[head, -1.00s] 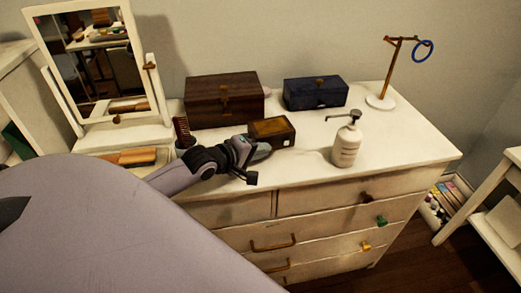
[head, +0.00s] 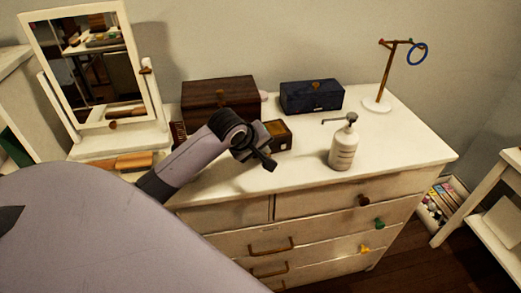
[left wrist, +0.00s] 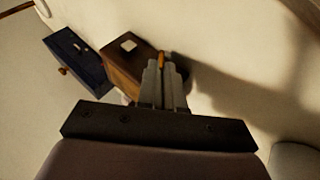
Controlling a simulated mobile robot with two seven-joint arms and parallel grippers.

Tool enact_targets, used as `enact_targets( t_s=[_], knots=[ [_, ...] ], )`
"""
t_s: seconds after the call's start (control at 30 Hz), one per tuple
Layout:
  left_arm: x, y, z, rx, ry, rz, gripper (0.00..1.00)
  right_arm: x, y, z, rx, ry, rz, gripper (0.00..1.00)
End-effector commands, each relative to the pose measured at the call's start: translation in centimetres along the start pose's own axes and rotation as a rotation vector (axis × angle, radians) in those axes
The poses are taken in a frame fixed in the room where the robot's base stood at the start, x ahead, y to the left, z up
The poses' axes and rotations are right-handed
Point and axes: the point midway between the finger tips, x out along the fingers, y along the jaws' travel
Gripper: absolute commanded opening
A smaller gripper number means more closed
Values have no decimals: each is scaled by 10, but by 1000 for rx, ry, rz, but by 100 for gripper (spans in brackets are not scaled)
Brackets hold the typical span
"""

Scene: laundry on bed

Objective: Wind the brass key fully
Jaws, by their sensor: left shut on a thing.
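A small brown wooden box (head: 281,135) sits on the dresser, partly hidden behind my left gripper (head: 264,152). The box also shows in the left wrist view (left wrist: 122,68), with a pale square on one face. In that view my left gripper (left wrist: 160,72) is shut on a thin brass-coloured piece (left wrist: 162,58), which looks like the key. Only a sliver of it shows between the fingertips, close beside the box. How far the key is turned cannot be seen. My right gripper is not in view.
On the white dresser (head: 400,150) stand a dark wooden chest (head: 210,100), a blue box (head: 312,97), a pump bottle (head: 344,147), a ring stand (head: 377,105) and a mirror (head: 95,70). A hairbrush (head: 133,161) lies at left. The right front of the top is clear.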

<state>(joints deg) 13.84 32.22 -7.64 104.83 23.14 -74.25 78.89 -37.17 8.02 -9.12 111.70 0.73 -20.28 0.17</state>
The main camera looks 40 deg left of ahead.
Motion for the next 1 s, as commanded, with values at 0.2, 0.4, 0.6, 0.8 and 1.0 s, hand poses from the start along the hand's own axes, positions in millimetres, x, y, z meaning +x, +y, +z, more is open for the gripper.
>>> enact_targets(
  t_s=[0.2, 0.4, 0.6, 0.8, 1.0],
  knots=[
    [0, 2, 0, 18, 0, -43, 0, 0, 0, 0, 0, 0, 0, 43],
    [0, 2, 0, 21, 1, -51, 0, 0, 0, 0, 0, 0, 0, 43],
    [0, 2, 0, 21, 1, -50, 0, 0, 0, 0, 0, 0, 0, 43],
    [0, 2, 0, 20, 0, -50, 32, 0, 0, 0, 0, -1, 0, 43],
    [0, 2, 0, 20, 0, -50, 32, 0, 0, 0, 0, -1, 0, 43]
  ],
)
